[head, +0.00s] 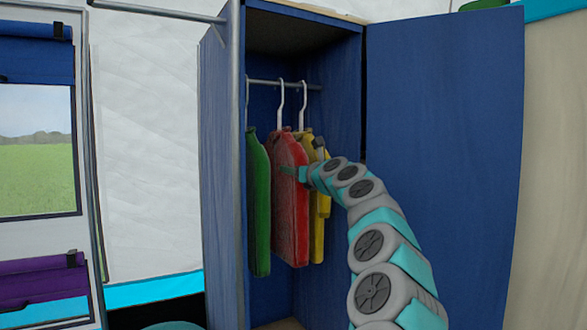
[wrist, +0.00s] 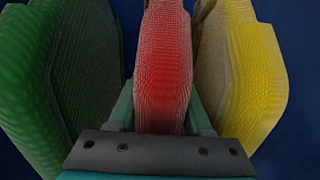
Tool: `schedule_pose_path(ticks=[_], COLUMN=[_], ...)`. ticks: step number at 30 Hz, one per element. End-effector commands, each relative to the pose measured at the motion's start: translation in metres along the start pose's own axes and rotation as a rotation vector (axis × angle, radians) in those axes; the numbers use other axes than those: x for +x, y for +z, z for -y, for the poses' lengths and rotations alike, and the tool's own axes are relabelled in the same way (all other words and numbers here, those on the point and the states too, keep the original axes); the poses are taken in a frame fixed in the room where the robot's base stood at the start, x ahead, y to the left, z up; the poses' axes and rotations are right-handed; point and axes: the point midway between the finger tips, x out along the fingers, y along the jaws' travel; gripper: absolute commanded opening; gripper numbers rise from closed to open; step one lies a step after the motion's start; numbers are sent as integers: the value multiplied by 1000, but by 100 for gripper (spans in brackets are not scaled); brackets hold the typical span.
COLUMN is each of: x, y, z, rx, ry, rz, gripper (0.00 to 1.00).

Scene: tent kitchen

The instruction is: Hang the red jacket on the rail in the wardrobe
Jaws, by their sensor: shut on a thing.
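The red jacket (head: 288,205) is upright inside the open blue wardrobe (head: 222,160), between a green garment and a yellow one. A pale hanger hook (head: 281,98) rises above it and overlaps the rail (head: 262,83) in the head view; I cannot tell for sure whether it bears on the rail. My gripper (head: 290,171) is shut on the red jacket's upper part, reaching in from the right. In the wrist view the red jacket (wrist: 164,65) stands between my two teal fingers. The fingertips are partly hidden by the cloth.
The green garment (head: 257,205) hangs close on the left and the yellow garment (head: 318,225) close on the right. The wardrobe door (head: 440,130) is open to the right. A grey pole (head: 236,150) stands in front of the wardrobe's left side.

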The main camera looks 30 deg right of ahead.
Motion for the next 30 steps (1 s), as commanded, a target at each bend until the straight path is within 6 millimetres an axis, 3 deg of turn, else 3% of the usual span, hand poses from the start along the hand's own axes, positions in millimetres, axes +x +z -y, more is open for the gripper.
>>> schedule_pose_path(ticks=[5, 6, 15, 24, 30], x=[0, 0, 0, -1, -12], y=[1, 1, 0, 0, -1], z=[0, 0, 0, 0, 0], rx=[0, 0, 0, 0, 3], ry=[0, 0, 0, 1, 3], rz=[1, 1, 0, -1, -3], gripper=[0, 52, 85, 85, 85])
